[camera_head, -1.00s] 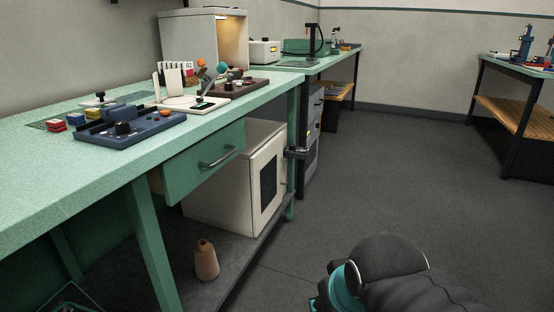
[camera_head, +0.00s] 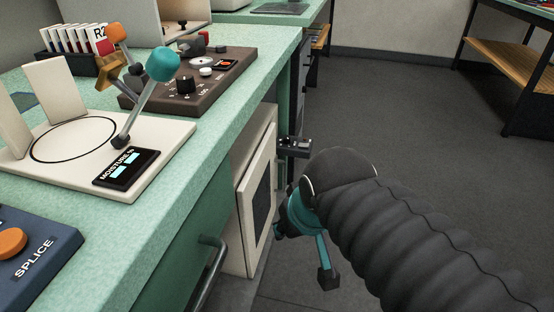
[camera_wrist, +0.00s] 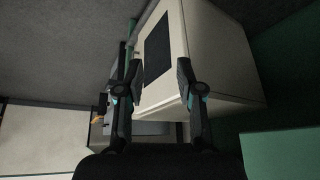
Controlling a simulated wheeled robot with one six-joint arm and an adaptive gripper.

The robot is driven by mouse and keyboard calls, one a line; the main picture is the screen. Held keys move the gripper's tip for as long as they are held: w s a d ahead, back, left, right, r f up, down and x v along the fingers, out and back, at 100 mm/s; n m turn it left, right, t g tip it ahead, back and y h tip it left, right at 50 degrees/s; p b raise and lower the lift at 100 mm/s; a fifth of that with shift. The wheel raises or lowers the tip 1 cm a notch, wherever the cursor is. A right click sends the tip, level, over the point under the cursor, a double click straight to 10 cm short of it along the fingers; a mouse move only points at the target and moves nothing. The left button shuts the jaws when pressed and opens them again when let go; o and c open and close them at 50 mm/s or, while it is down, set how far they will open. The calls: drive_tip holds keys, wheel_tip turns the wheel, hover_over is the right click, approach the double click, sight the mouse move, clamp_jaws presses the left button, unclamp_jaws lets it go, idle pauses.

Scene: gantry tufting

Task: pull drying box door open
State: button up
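The drying box (camera_head: 236,228) is a white cabinet under the green workbench. Its door (camera_head: 268,170) has a dark window and looks shut. In the wrist view the door (camera_wrist: 176,62) and its dark window (camera_wrist: 158,48) lie beyond the fingers, with the box side (camera_wrist: 222,52) to the right. My gripper (camera_head: 302,256) is just to the right of the door in the head view, partly hidden by my arm. In the wrist view my gripper (camera_wrist: 160,82) is open, with nothing held between its fingers. I cannot make out the door handle clearly.
The bench top (camera_head: 245,85) carries a moisture meter (camera_head: 150,140), a brown control box (camera_head: 190,82) and a blue splice unit (camera_head: 35,255). A drawer handle (camera_head: 208,270) sticks out below it. A black fitting (camera_head: 292,146) juts out beyond the box. The floor (camera_head: 415,130) to the right is clear.

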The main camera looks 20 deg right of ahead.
drive_tip(key=w+d+f+m+g+y+b, duration=0.1)
drive_tip(key=w+d+f+m+g+y, duration=0.1)
drive_tip(key=w+f+m+y, duration=0.45)
drive_tip(key=w+d+f+m+g+y+b, duration=0.1)
drive_tip(key=w+f+m+g+y, duration=0.2)
drive_tip(key=w+m, duration=0.65)
drive_tip(key=w+d+f+m+t+y, duration=0.2)
drive_tip(key=w+d+f+m+t, duration=0.35)
drive_tip(key=d, duration=0.45)
drive_tip(key=w+d+f+m+t+y, duration=0.1)
drive_tip(key=w+d+f+m+t, duration=0.5)
drive_tip(key=d, duration=0.4)
hover_over(284, 188)
drive_tip(key=shift+w+f+n+t, duration=0.35)
drive_tip(key=shift+w+f, duration=0.05)
drive_tip(key=shift+f, duration=0.25)
clamp_jaws()
